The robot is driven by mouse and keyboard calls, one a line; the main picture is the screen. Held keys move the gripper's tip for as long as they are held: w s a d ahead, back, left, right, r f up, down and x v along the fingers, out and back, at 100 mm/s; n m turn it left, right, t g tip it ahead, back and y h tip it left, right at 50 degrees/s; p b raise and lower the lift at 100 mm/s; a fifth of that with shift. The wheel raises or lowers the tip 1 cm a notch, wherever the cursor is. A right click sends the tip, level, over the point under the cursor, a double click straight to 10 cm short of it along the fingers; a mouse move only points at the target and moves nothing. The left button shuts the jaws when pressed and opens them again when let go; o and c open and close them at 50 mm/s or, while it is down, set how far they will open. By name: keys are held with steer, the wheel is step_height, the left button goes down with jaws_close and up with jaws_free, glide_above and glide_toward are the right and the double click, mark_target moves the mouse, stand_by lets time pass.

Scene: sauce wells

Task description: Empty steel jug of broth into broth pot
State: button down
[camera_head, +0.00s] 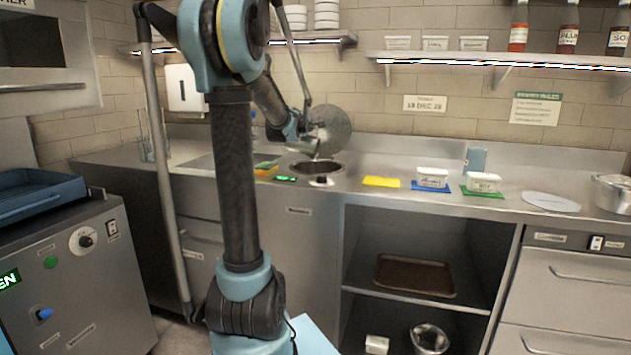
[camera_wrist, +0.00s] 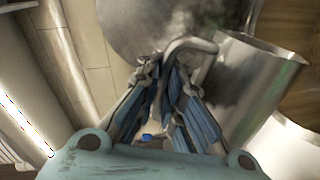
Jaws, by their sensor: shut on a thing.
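My gripper (camera_wrist: 168,75) is closed on the curved handle of the steel jug (camera_wrist: 255,85) in the wrist view. The jug is a plain, shiny cylinder, and it looks tilted in this view. In the head view my gripper (camera_head: 297,136) holds the jug (camera_head: 309,146) above an open round well (camera_head: 318,168) sunk in the steel counter, which seems to be the broth pot. A large round steel disc (camera_head: 333,128) stands upright behind the well. Faint steam shows in front of it in the wrist view. The jug's inside and any broth flow cannot be made out.
A yellow mat (camera_head: 381,181), a white tub on a blue mat (camera_head: 432,178) and another on a green mat (camera_head: 483,182) stand right of the well. A steel pot (camera_head: 612,193) is at the far right. A bottle shelf (camera_head: 500,60) hangs above.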

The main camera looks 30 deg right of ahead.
steer(key=shift+w+a, duration=0.25)
steer(key=shift+f+n, duration=0.1)
steer(key=shift+n, duration=0.2)
steer(key=shift+w+a+f+n+b, duration=0.25)
steer(key=shift+w+a+n+b, duration=0.2)
steer(key=shift+w+a+n, duration=0.2)
steer(key=shift+w+a+f+n+g+h+b, duration=0.2)
steer(key=shift+w+a+f+n, duration=0.2)
steer(key=shift+w+a+n, duration=0.2)
steer(key=shift+w+a+f+n+g+h+b, duration=0.2)
steer(key=shift+w+a+f+n, duration=0.15)
steer(key=shift+w+a+n, duration=0.2)
steer(key=w+a+f+n+h+b, duration=0.2)
steer(key=w+a+f+n, duration=0.4)
steer(key=n, duration=0.8)
steer(key=shift+w+a+g+h+b, duration=0.4)
steer(key=shift+w+a+b, duration=0.5)
steer(key=shift+w+a, duration=1.05)
steer(key=shift+w+d, duration=0.25)
